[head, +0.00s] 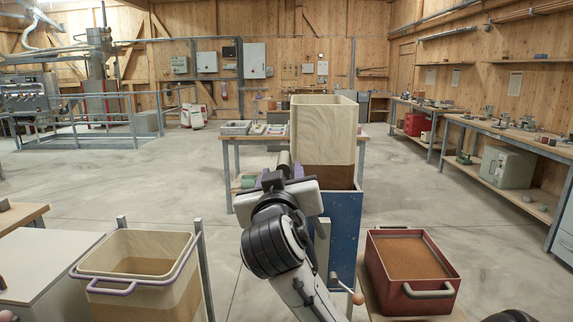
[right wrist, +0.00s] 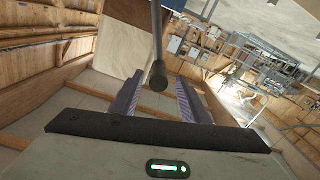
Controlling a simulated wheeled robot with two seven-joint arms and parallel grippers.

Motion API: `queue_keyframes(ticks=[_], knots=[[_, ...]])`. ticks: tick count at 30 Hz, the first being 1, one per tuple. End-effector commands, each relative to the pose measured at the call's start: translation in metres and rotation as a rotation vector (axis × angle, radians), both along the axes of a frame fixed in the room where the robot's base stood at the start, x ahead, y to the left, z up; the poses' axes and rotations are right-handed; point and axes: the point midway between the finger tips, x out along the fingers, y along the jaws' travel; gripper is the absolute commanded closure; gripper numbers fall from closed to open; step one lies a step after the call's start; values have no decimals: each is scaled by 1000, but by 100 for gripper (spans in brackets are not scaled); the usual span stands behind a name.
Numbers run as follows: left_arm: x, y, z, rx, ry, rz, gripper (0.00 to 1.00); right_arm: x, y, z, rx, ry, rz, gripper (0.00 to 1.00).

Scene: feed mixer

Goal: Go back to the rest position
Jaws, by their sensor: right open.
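My right gripper (head: 277,170) is raised in the middle of the head view, in front of the blue hopper stand and the tall cream bin above it. In the right wrist view its two purple fingers (right wrist: 159,97) are apart, with nothing clamped between them. A dark rod with a rounded end (right wrist: 157,76) shows between the fingertips there; I cannot tell whether it is near them or what it belongs to. My left gripper is not in view.
The cream bin (head: 322,132) sits over the blue stand (head: 345,235), which has a crank with a wooden knob (head: 357,298). A red tub of brown feed (head: 411,262) stands right, a cream tub with a purple rim (head: 140,262) left. Open floor (head: 150,190) lies beyond.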

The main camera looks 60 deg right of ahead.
Motion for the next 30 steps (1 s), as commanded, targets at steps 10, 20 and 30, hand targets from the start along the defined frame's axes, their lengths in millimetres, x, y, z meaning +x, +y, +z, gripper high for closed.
queue_keyframes(ticks=[10, 20, 30], knots=[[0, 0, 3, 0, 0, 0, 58, -6, 13, -1, 2, 0, -6, 58], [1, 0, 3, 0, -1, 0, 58, -6, 13, 0, 1, 0, -5, 58], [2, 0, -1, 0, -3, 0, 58, 12, 26, -42, 44, 42, 61, 58]])
